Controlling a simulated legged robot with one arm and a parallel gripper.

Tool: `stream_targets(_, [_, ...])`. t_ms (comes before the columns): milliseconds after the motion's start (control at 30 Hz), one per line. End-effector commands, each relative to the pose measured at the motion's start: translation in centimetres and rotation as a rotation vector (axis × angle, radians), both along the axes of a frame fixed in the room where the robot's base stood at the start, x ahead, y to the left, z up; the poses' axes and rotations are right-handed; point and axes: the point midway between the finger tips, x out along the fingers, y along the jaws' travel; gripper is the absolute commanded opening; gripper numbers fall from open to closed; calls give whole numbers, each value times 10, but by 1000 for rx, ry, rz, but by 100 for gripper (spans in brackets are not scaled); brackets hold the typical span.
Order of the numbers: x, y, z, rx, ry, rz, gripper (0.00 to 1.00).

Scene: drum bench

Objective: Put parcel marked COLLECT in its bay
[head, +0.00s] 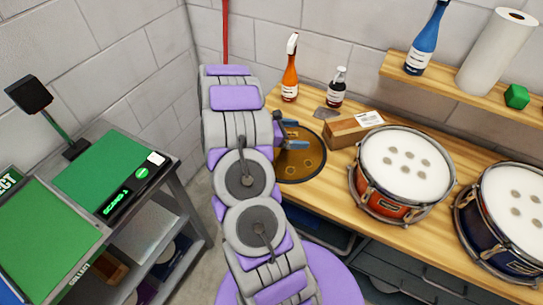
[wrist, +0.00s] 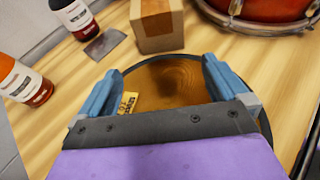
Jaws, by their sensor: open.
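A brown cardboard parcel (head: 345,130) with a white label on top lies on the wooden bench, left of the red drum; its label is too small to read. It also shows at the top of the wrist view (wrist: 158,30). My gripper (head: 292,137) is open and empty over a round dark-rimmed disc (head: 300,165). In the wrist view the two blue fingers (wrist: 161,67) are spread above the disc, with the parcel beyond their tips. A green bay surface (head: 45,240) with a COLLECT sign and edge lettering is at far left.
Orange (head: 290,70) and dark (head: 337,88) bottles stand behind the parcel, near a grey scraper (head: 326,113). Red (head: 405,170) and blue (head: 510,215) drums fill the right. A second green surface (head: 100,170) with a lit display is at left. A yellow tag (wrist: 127,102) lies on the disc.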

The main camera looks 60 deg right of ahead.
Motion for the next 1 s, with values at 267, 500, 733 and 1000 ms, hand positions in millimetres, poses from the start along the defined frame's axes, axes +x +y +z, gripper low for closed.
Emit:
stream_targets(267, [7,12,10,-4,-32,-12,100])
stream_targets(500, [30,87,58,-6,-212,-92,100])
stream_targets(733, [37,175,100,22,-406,-193,100])
stream_targets(1000, [24,279,136,93,-615,-327,100])
